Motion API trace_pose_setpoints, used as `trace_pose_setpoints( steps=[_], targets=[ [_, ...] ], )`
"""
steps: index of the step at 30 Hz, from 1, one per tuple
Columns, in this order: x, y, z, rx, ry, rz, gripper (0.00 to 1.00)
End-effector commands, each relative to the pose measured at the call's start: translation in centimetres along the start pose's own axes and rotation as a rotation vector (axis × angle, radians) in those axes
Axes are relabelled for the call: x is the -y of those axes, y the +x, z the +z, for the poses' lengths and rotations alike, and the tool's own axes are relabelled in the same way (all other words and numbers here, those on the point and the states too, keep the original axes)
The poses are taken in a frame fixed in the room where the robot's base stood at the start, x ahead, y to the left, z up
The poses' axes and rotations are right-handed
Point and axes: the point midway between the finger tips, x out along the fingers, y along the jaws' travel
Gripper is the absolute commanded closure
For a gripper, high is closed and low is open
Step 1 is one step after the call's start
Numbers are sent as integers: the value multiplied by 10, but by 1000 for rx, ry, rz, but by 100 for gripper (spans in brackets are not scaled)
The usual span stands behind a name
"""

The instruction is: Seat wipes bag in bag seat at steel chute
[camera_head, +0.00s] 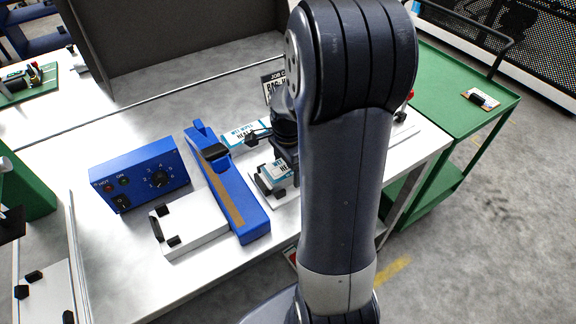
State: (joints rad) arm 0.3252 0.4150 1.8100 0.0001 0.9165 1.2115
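One white and blue bag with a "WET WIPES" label (240,135) lies on the white worktable behind the blue sealing bar. A second such bag (277,169) is nearer, at a small pale seat with black corner stops (265,184); whether it is fully seated I cannot tell. My gripper (256,138) is beside the far bag, partly hidden behind my arm. Its dark fingers point left, and I cannot tell whether they hold the bag. I cannot make out a steel chute for certain; my arm covers part of the table.
A blue control box with a knob (140,174), a long blue sealing bar (228,190) and a white plate with black stops (188,224) stand left of my arm. A job card (273,84) stands behind. A green cart (455,92) is at right. A grey panel (180,35) closes the back.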

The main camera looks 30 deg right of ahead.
Motion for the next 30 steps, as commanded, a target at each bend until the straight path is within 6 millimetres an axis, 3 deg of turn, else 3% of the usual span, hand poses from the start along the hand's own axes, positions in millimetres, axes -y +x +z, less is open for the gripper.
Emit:
trace_pose_setpoints(
  steps=[3, 13, 24, 30],
  targets=[
    [0, 0, 0, 0, 0, 0, 17],
    [1, -7, 0, -1, 0, -2, 17],
    [1, -76, 0, -2, 0, -6, 17],
    [1, -102, 0, -1, 0, -2, 17]
  ],
)
